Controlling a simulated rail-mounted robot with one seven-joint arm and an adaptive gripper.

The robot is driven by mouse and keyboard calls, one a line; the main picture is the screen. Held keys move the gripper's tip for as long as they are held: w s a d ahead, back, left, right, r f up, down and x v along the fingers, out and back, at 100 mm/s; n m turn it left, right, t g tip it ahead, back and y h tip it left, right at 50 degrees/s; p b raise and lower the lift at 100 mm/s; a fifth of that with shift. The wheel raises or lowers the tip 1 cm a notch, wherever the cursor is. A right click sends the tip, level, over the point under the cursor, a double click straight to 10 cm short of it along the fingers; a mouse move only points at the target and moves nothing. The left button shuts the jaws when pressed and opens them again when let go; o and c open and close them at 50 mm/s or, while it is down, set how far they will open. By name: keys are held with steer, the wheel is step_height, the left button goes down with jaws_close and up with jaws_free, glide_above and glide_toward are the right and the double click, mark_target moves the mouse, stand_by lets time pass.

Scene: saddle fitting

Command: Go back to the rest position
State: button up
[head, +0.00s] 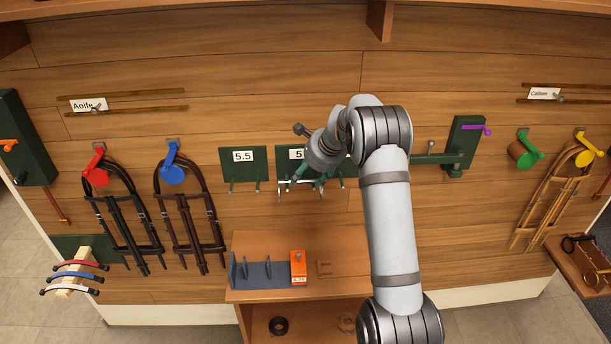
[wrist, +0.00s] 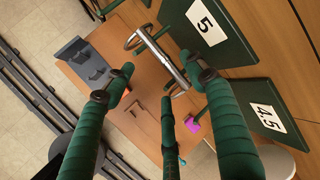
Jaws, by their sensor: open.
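My gripper (head: 307,170) is at the wall, in front of the dark green plate marked 5 (head: 292,153). In the wrist view its dark green fingers (wrist: 162,82) are spread apart, with nothing held between them. A silver bar with rings at its ends, like a bit (head: 287,184), hangs at the pegs below the 5 plate, close to the fingertips. The bar (wrist: 163,59) also shows in the wrist view, just beyond the fingers. I cannot tell whether a finger touches it. My arm hides part of the wall to the right.
The 5.5 plate (head: 244,164) is left of my gripper, and the 4.5 plate (wrist: 267,117) is beside the 5 plate. Below is a wooden shelf (head: 270,240) with a grey rack (head: 265,274) and an orange box (head: 298,267). Bridles hang at left and right.

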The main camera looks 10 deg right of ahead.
steer(key=shift+v, duration=1.15)
steer(key=shift+f, duration=0.15)
steer(key=shift+x, duration=2.4)
steer(key=shift+w+r, duration=0.1)
steer(key=shift+r, duration=0.15)
